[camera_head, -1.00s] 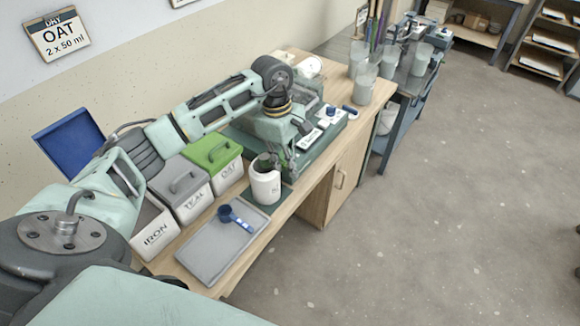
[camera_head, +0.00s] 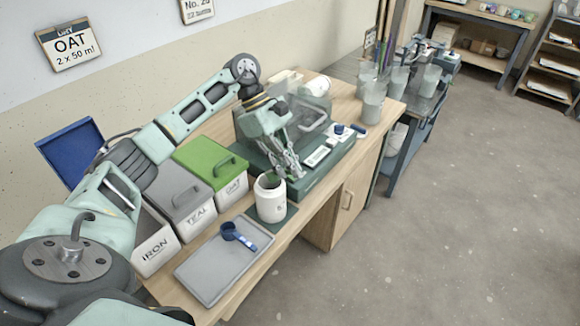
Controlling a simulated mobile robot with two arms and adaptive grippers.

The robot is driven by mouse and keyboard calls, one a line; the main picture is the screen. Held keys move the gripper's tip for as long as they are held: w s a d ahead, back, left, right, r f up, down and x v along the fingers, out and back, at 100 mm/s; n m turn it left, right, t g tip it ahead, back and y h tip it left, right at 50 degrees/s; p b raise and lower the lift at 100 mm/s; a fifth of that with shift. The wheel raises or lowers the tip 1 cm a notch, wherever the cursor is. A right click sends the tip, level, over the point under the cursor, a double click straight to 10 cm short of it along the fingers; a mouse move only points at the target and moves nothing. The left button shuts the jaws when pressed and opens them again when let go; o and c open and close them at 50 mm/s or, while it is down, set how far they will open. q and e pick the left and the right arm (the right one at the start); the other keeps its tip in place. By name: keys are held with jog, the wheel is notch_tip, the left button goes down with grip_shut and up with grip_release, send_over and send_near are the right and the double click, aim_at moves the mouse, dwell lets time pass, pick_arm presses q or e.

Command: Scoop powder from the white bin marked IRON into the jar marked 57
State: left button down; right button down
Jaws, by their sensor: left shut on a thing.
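The white bin marked IRON (camera_head: 155,250) stands at the near left of the bench, partly hidden by my left arm. The white jar (camera_head: 270,200) stands upright on a dark green mat, its dark mouth showing. Its number is too small to read surely. A blue scoop (camera_head: 238,236) lies on the grey tray (camera_head: 205,285) in front of the bins. My left gripper (camera_head: 292,172) points down just behind and right of the jar, near the green scale. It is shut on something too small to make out. My right gripper is out of view.
A bin marked TEAL (camera_head: 200,219) with a grey lid and one marked OAT (camera_head: 233,189) with a green lid stand beside IRON. A blue panel (camera_head: 72,150) stands up behind IRON. Clear beakers (camera_head: 373,105) stand at the far right end.

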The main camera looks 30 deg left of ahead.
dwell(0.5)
pick_arm(q)
jog(key=shift+d+f, duration=0.1)
jog(key=shift+d, duration=0.05)
jog(key=shift+d+b, duration=0.3)
dwell(0.3)
jog(key=shift+a+h+b, duration=0.2)
jog(key=shift+h+b, duration=0.1)
jog(key=shift+b, duration=0.1)
jog(key=shift+w+a+r+h+b, duration=0.1)
jog(key=shift+a+r+h+b, duration=0.75)
jog(key=shift+h+b, duration=0.45)
jog(key=shift+a+r, duration=0.15)
jog(key=shift+b, duration=0.3)
